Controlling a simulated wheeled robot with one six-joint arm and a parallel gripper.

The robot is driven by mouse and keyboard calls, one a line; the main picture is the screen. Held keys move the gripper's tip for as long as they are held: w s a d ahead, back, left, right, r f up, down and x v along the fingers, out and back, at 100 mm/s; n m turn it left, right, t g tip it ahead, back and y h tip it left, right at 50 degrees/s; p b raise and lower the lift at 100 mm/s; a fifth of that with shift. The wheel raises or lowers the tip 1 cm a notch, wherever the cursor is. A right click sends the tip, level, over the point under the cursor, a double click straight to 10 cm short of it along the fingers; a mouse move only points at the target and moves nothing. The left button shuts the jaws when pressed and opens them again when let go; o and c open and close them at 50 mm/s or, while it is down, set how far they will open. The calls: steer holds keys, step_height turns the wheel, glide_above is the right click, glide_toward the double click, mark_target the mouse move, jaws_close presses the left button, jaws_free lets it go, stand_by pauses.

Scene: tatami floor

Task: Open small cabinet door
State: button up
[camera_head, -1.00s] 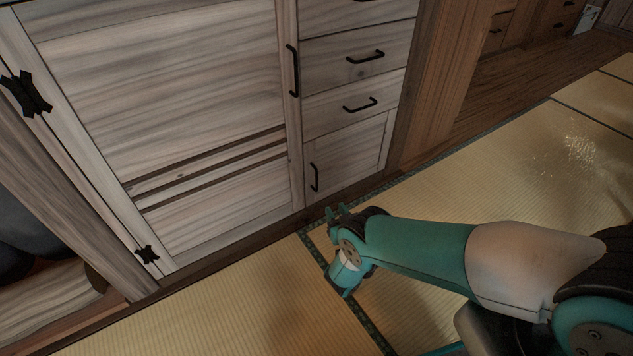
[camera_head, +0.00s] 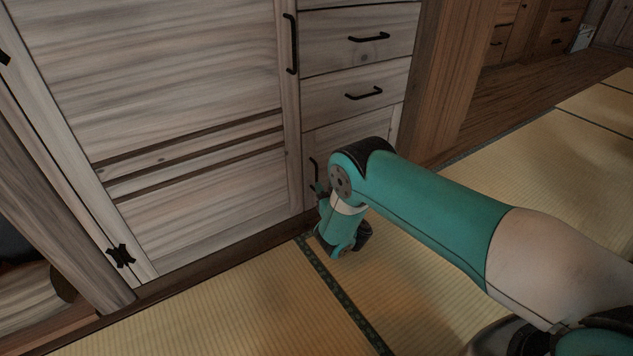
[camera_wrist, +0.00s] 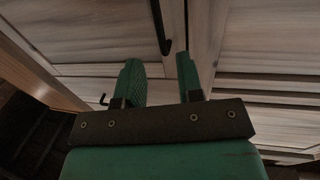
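The small cabinet door (camera_head: 350,138) is a pale wood panel below the drawers, and it looks shut. Its black vertical handle (camera_head: 314,172) is near its left edge. My arm hides much of the door. My gripper (camera_head: 320,188) is low in front of the handle, partly hidden by my wrist. In the wrist view, which looks turned over, the handle (camera_wrist: 161,28) lies beyond the fingertips, in line with the gap between the two green fingers of my gripper (camera_wrist: 158,62). The fingers are apart, with nothing gripped. Whether they touch the handle I cannot tell.
A large cabinet door (camera_head: 190,80) with a black handle (camera_head: 291,45) stands left of the small door. Drawers with black handles (camera_head: 364,92) sit above it. A wooden post (camera_head: 452,80) is at the right. Tatami (camera_head: 210,315) in front is clear.

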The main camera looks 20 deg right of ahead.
mark_target(317, 173)
steer(key=shift+w+a+r+b, duration=0.15)
steer(key=shift+w+b, duration=0.65)
steer(key=shift+w, duration=0.45)
steer(key=shift+w+a+f+b, duration=0.1)
steer(key=shift+w+a+b, duration=0.1)
steer(key=shift+w+b, duration=0.8)
steer(key=shift+w+a+r+b, duration=0.15)
steer(key=shift+w+b, duration=0.45)
steer(key=shift+w, duration=0.85)
steer(key=shift+f, duration=0.1)
jaws_close()
